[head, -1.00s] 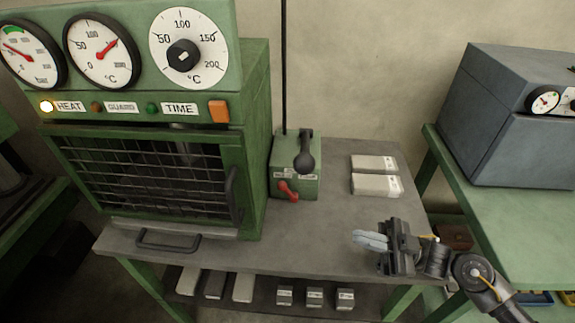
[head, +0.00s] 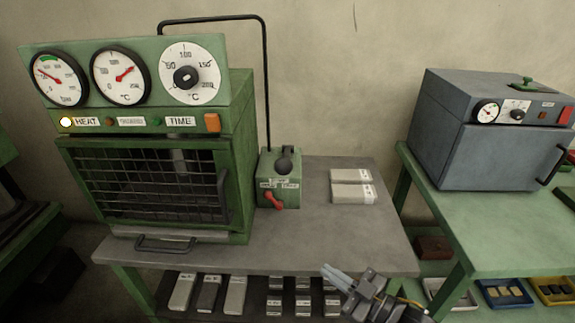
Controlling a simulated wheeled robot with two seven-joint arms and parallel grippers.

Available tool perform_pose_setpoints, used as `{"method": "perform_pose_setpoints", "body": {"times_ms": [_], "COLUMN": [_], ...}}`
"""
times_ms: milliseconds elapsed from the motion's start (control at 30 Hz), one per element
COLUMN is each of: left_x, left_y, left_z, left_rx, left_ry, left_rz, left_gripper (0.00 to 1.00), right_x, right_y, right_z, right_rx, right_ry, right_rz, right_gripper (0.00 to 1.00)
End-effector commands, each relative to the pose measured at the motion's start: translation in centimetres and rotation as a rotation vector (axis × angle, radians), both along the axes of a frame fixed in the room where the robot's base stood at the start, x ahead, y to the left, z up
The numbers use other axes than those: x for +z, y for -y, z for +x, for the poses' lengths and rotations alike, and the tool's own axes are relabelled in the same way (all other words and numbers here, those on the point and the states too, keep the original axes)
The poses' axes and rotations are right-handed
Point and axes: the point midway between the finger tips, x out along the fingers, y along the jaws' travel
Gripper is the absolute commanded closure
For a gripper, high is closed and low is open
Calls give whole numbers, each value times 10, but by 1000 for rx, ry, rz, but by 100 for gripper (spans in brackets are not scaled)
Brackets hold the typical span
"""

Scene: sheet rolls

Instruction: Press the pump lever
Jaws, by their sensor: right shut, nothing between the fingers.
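The pump is a small green box (head: 280,190) on the grey table, right of the green oven. A black lever with a round knob (head: 284,165) is on its top and points toward me. A red lever (head: 274,201) is on its front. Small labels on the front are too small to read. My right gripper (head: 333,276) is shut and empty at the table's front edge, low and right of the pump, well apart from it. Its pale fingers point up and left. My left gripper is not in view.
The green oven (head: 241,150) with dials stands left of the pump. A black pipe (head: 267,90) rises behind the pump and bends left. Two stacks of pale blocks (head: 352,193) lie to the right. The tabletop (head: 310,235) before the pump is clear.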

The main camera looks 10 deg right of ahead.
Motion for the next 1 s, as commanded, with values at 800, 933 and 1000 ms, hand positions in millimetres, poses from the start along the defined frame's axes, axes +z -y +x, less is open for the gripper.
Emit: {"method": "perform_pose_setpoints", "body": {"times_ms": [800,933,1000], "left_x": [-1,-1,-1], "left_y": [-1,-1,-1], "left_z": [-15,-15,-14], "left_rx": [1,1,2], "left_ry": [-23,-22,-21], "left_rz": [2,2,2], "left_gripper": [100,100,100], "right_x": [-218,-263,-287], "right_y": [91,92,93], "right_z": [-165,-175,-179], "right_rx": [-612,-614,-613], "right_ry": [-1192,-1262,-1284], "right_rz": [-460,-486,-494], "right_gripper": [100,100,100]}}
